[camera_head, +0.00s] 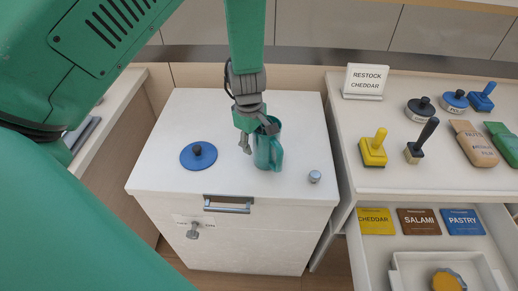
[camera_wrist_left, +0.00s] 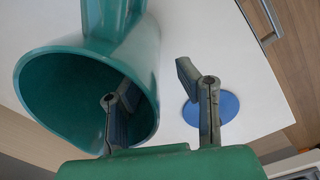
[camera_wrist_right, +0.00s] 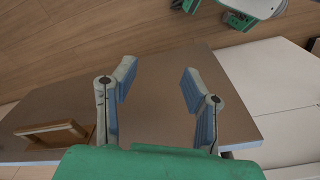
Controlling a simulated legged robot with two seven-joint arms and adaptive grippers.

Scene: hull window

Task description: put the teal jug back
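The teal jug (camera_head: 270,155) stands upright on the white cabinet top, its handle toward the lower right. In the left wrist view its wide mouth and wall (camera_wrist_left: 75,45) fill the left side. My left gripper (camera_head: 256,137) is at the jug's rim. One finger reaches into the mouth and the other is outside, with a visible gap to the wall, so the gripper (camera_wrist_left: 155,90) looks open astride the rim. My right gripper (camera_wrist_right: 158,85) is open and empty, seen only in its wrist view.
A blue lid (camera_head: 198,155) lies left of the jug, and a small grey knob (camera_head: 314,177) lies right. The right counter holds a restock sign (camera_head: 365,82), stamps and packets. Below it, an open drawer holds labelled cards (camera_head: 418,222) and a white tray (camera_head: 398,262).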

